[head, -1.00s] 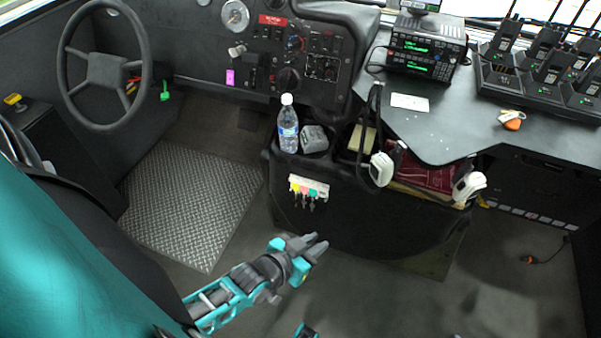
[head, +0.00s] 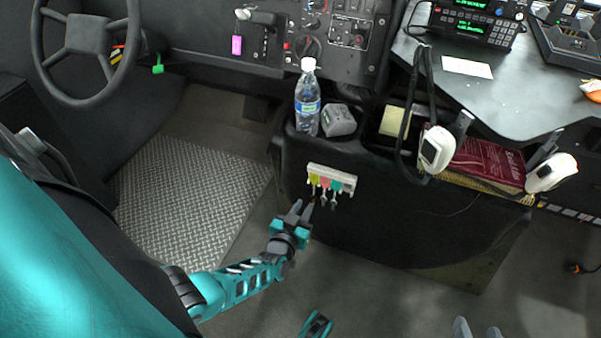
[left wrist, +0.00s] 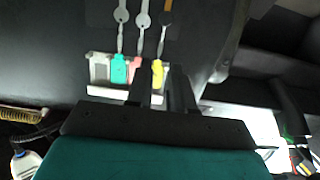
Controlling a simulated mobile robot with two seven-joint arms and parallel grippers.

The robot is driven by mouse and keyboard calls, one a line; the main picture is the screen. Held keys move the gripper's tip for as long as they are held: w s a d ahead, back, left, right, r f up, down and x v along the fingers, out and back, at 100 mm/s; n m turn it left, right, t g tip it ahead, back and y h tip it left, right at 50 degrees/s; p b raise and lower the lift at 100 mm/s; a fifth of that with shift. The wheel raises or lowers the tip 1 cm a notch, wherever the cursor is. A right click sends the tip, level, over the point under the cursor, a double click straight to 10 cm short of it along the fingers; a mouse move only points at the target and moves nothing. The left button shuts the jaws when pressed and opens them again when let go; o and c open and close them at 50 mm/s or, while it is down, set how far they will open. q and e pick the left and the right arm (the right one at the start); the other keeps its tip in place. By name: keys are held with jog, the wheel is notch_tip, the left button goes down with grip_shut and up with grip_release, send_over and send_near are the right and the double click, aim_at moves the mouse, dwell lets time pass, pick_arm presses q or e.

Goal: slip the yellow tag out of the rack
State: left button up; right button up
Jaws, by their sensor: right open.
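The yellow tag (head: 314,180) hangs at the left end of a small white rack (head: 345,173) on the front of the black console. Pink (head: 325,184) and green (head: 336,186) tags hang beside it, with keys below. My left gripper (head: 304,204) is open just below the yellow tag, fingers pointing up at it. In the left wrist view the rack (left wrist: 97,70) appears inverted, and the yellow tag (left wrist: 157,72) lines up with the gap between the fingers (left wrist: 162,92); I cannot tell whether they touch. My right gripper (head: 478,330) is open and empty at the bottom edge.
A water bottle (head: 307,98) and a grey object (head: 338,120) stand on the console above the rack. White handsets (head: 437,149) and a red book (head: 486,163) are to the right. A steering wheel (head: 88,35) is at left. Floor below the console is free.

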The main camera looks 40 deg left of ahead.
aim_at(313, 189)
pick_arm(q)
jog(key=b+x, duration=0.2)
jog(key=x, duration=0.2)
jog(key=shift+w+f, duration=0.15)
jog(key=shift+w, duration=0.05)
jog(key=shift+x, duration=1.25)
jog(key=shift+a, duration=0.1)
grip_shut()
